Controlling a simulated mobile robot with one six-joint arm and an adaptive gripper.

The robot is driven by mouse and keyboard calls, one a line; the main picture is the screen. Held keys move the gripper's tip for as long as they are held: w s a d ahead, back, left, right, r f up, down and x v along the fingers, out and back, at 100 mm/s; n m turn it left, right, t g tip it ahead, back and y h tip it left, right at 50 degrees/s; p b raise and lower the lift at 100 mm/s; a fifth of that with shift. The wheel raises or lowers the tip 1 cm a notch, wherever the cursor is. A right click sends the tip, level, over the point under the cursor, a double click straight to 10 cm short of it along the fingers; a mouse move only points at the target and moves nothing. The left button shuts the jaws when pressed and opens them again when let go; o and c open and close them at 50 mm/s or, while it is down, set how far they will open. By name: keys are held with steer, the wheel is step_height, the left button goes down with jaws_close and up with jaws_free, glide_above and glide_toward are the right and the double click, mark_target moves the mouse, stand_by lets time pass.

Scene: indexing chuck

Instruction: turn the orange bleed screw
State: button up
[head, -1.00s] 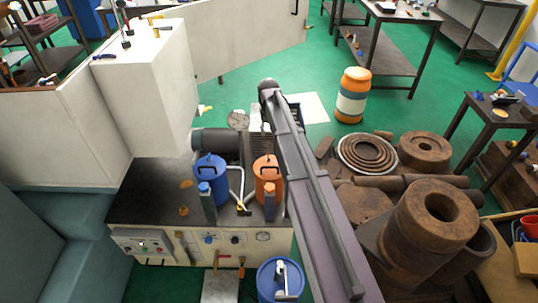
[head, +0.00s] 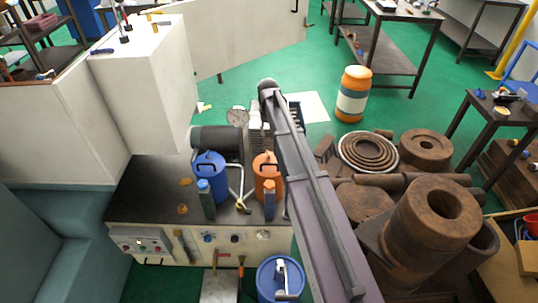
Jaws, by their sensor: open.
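My arm (head: 320,200) runs from the bottom edge up to a rounded dark joint near the picture's middle. My gripper does not show; the arm's end past that joint is hidden. I cannot make out an orange bleed screw. The clearest orange thing near the arm is an orange jug (head: 266,172) on the dark top of a white machine bench (head: 150,200), just left of my arm. A dark cylindrical motor-like part (head: 216,140) lies at the back of that bench. Small orange-brown pieces (head: 183,209) lie on the bench top, too small to identify.
A blue jug (head: 210,180) stands left of the orange one. A blue container (head: 281,280) is at the bottom. Rusty cylinders (head: 428,225) crowd the right. An orange and white drum (head: 353,95) stands behind on open green floor. A tall white cabinet (head: 145,90) is at left.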

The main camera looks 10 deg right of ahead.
mark_target(268, 152)
steer(key=shift+f+b, duration=5.45)
steer(key=shift+f, duration=0.35)
jaws_close()
